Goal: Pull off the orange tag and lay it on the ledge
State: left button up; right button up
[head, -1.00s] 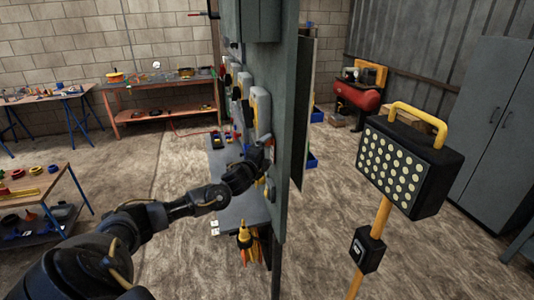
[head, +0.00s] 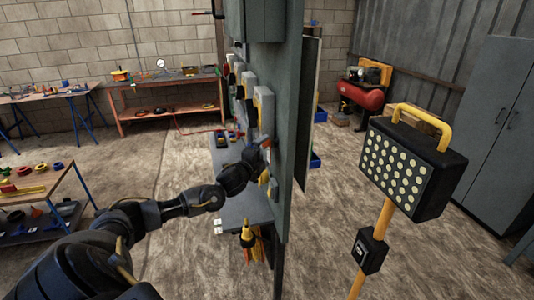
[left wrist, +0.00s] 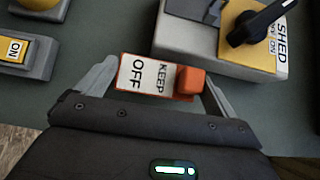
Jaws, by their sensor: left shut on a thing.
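The orange tag (left wrist: 145,77) has a white face reading "KEEP OFF" and an orange block at its right end. It lies between the two fingers of my left gripper (left wrist: 158,88) in the left wrist view, and the gripper is shut on it. Behind it is the dark green panel, which also shows edge-on in the head view (head: 290,130). Whether the tag still touches the panel I cannot tell. In the head view my left gripper (head: 262,155) is at the panel's left face. A grey ledge (head: 240,208) runs below it. My right gripper is not in view.
A grey and yellow switch box with a black handle (left wrist: 262,22) sits close above the tag. Another box with an "ON" label (left wrist: 17,50) is at the left. A lamp on a yellow post (head: 415,165) stands right of the panel.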

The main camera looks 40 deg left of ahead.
pick_arm(q)
jog(key=shift+s+a, duration=0.75)
jog(key=shift+s, duration=0.35)
